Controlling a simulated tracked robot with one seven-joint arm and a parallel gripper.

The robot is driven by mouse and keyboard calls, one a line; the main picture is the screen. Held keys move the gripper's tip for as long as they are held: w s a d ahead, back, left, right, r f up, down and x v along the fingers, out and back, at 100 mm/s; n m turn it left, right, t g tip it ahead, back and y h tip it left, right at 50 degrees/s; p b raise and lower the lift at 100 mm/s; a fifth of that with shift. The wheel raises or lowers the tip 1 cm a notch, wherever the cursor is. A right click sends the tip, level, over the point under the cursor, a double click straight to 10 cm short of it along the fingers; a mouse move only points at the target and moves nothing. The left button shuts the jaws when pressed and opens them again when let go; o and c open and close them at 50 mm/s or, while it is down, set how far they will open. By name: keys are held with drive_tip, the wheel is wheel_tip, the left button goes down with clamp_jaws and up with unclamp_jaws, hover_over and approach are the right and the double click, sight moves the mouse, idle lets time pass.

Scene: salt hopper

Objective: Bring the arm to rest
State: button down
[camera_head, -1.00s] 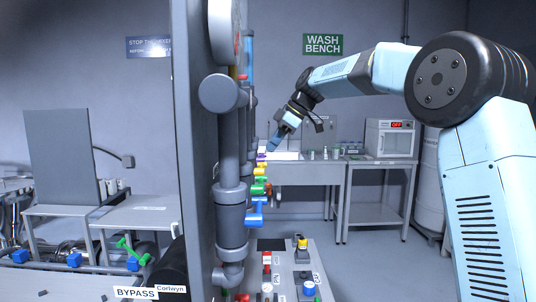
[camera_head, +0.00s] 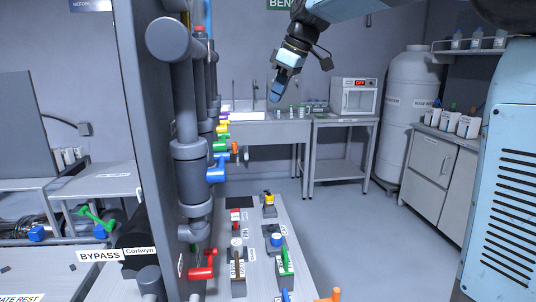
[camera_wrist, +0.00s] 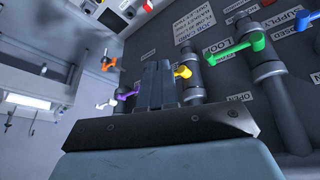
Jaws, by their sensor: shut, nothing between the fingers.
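My gripper (camera_head: 277,88) hangs from my blue arm at the upper middle of the head view, pointing down and empty in the air. Its fingers (camera_wrist: 158,86) are together in the wrist view. Beyond them are coloured valve handles on grey pipes: a purple one (camera_wrist: 125,94), a yellow one (camera_wrist: 183,72) and a green one (camera_wrist: 240,47). In the head view the gripper appears to the right of the pipes, apart from them. How far it is from the handles in depth I cannot tell.
A blue valve handle (camera_head: 217,171) sticks out from the front pipe. A low panel (camera_head: 262,215) with several valves and buttons stands below. The wash bench (camera_head: 262,128), an oven (camera_head: 354,96) and a white tank (camera_head: 408,110) are behind. The floor (camera_head: 345,225) at the right is clear.

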drive_tip(key=s+d+f+m+t+h, duration=0.1)
drive_tip(key=s+d+f+m+h, duration=0.1)
drive_tip(key=s+d+f+m, duration=0.5)
drive_tip(key=s+d+f+m+t+h, duration=0.2)
drive_tip(key=s+d+f+m, duration=0.5)
drive_tip(key=s, duration=1.4)
drive_tip(key=d+f, duration=0.3)
drive_tip(key=d, duration=0.4)
drive_tip(key=shift+s+d, duration=0.15)
